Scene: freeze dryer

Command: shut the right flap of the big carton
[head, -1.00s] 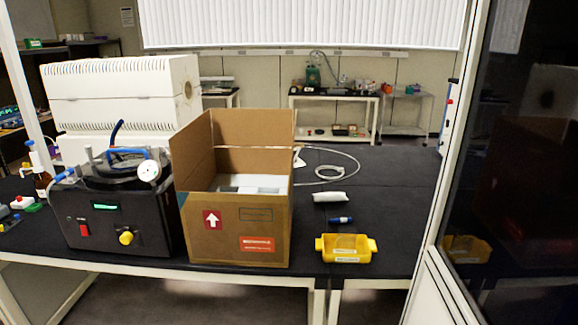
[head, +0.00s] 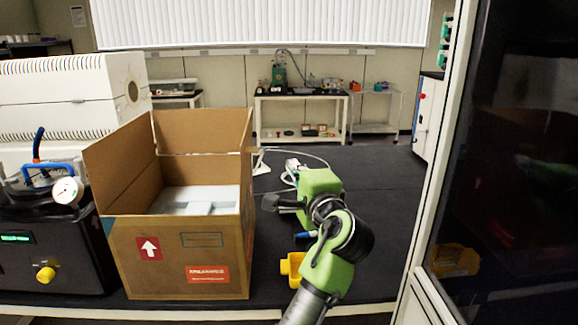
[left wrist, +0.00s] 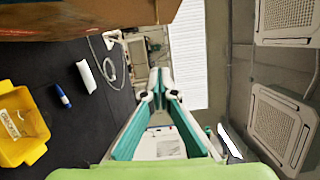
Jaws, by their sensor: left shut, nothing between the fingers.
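The big brown carton (head: 215,260) stands on the bench, its top open, with pale grey contents inside. Its left flap (head: 122,165) and back flap (head: 203,131) stand up. The right flap (head: 248,165) shows nearly edge-on and seems to stand up too. In the left wrist view the fingertips (left wrist: 156,84) meet, and brown cardboard (left wrist: 80,15) fills the top edge. My right gripper is not in view.
A yellow tray (head: 291,265) is partly hidden by my arm; a blue-capped tube (head: 305,236) lies behind it. A white pouch (left wrist: 91,75) and pale cable (left wrist: 104,55) lie on the bench. A black device (head: 45,260) stands left of the carton. A glass door frame (head: 437,160) stands at right.

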